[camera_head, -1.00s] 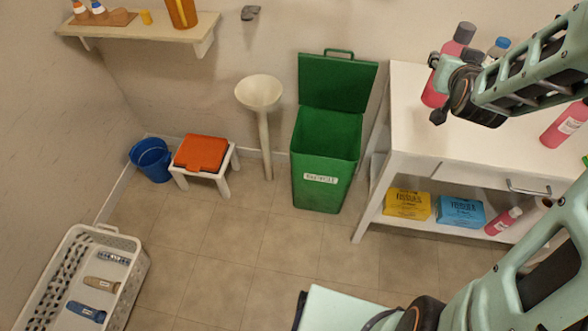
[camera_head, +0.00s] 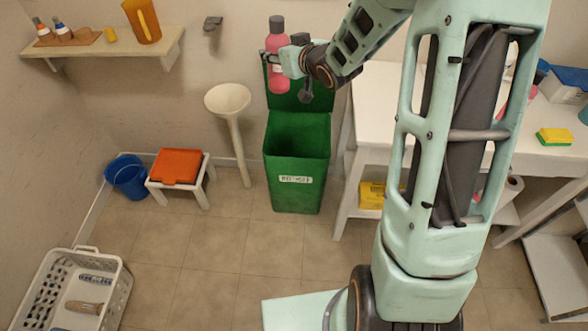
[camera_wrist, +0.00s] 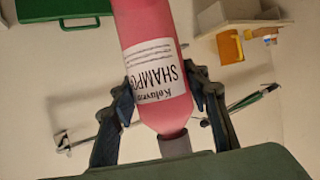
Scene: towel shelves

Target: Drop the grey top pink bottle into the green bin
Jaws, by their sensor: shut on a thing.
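The pink bottle with a grey top (camera_head: 278,65) is upright in my gripper (camera_head: 284,62), high in front of the raised lid of the green bin (camera_head: 296,165). In the wrist view the bottle (camera_wrist: 152,65), labelled shampoo, sits between the two fingers of my gripper (camera_wrist: 165,90), which is shut on it. The bin is open on the floor, with a white label on its front. In the head view the bottle appears above the bin's opening and slightly left of its middle. The wrist view shows part of the green lid (camera_wrist: 62,8) at the top left.
A white table (camera_head: 375,110) stands right of the bin, with a yellow tissue box (camera_head: 372,195) on its lower shelf. Open floor lies in front.

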